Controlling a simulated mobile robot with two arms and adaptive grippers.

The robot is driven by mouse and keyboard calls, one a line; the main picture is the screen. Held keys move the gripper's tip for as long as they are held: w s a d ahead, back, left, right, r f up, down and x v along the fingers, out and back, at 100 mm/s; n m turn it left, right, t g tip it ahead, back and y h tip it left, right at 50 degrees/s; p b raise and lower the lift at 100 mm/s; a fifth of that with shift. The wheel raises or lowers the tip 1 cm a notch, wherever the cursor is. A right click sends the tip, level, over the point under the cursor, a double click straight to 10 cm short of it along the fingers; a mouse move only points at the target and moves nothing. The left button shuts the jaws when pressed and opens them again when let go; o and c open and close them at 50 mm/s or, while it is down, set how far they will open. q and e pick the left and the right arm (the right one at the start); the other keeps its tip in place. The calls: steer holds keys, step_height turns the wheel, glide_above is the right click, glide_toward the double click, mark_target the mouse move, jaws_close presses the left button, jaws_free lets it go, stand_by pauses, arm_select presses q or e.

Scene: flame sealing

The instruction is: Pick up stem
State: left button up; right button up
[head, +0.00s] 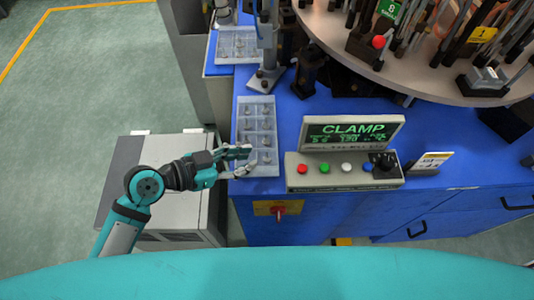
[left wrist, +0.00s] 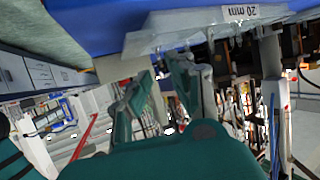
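A clear compartment tray (head: 241,133) sits on the blue bench, with small metallic pieces in its compartments. They may be the stems, but they are too small to make out. My left gripper (head: 247,161) is at the tray's front left part, its two fingers apart with a gap between them. I see nothing held in it. In the left wrist view the gripper fingers (left wrist: 164,78) show below the tray's pale edge (left wrist: 165,38), which bears a "20 mm" label. Whether a fingertip touches the tray or a piece, I cannot tell. My right gripper is not in view.
A clamp control box (head: 345,168) with buttons and a screen stands just right of the tray. A metal post (head: 267,60) rises behind it. Another clear tray (head: 237,45) lies farther back. A round table (head: 430,70) crowded with tools fills the back right.

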mark_target(263, 160)
arm_select(q)
steer(key=shift+w+d, duration=0.15)
steer(key=shift+d, duration=0.15)
steer(key=x, duration=0.1)
steer(key=p+x, duration=0.1)
steer(key=x, duration=0.2)
steer(key=shift+w+d+r+p, duration=0.2)
steer(key=shift+d+p, duration=0.1)
steer(key=shift+d, duration=0.1)
steer(key=shift+f, duration=0.1)
steer(key=c, duration=0.4)
jaws_close()
